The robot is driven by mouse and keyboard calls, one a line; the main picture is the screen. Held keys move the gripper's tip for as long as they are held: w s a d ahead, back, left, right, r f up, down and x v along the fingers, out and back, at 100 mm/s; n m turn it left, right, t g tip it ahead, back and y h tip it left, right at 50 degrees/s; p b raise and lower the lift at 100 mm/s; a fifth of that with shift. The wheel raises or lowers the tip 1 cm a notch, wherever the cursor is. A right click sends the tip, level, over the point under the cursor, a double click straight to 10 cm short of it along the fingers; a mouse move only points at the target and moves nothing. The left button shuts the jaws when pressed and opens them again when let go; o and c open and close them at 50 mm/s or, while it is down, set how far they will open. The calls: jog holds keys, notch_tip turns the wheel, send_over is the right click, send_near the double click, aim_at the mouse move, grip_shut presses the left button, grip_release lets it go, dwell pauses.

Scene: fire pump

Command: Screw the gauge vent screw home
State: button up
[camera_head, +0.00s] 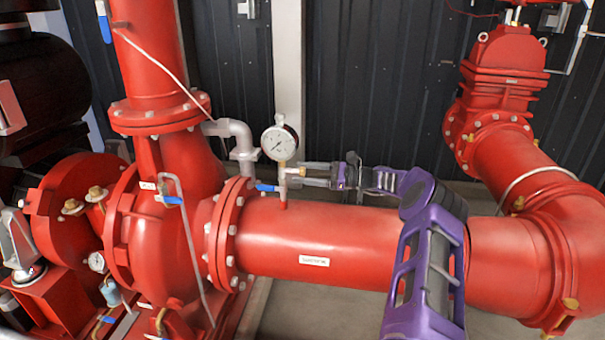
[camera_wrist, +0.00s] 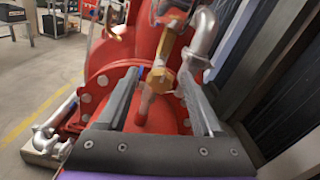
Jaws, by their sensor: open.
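The round white pressure gauge (camera_head: 280,143) stands above the red discharge pipe (camera_head: 330,235) on a short stem with a blue-handled valve (camera_head: 267,187). A small brass fitting (camera_head: 293,170) on the right side of that stem looks like the vent screw. My gripper (camera_head: 304,174) points left at it from the right, roughly level.
The red pump casing (camera_head: 165,235) and a flange (camera_head: 228,235) stand left of the gauge. A grey bent pipe (camera_head: 242,140) rises behind it. The discharge pipe runs under my gripper. A dark ribbed wall (camera_head: 370,90) is behind, with some free space before it.

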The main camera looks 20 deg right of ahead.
jog(key=b+v, duration=0.1)
jog(key=v, duration=1.6)
jog(key=shift+a, duration=0.1)
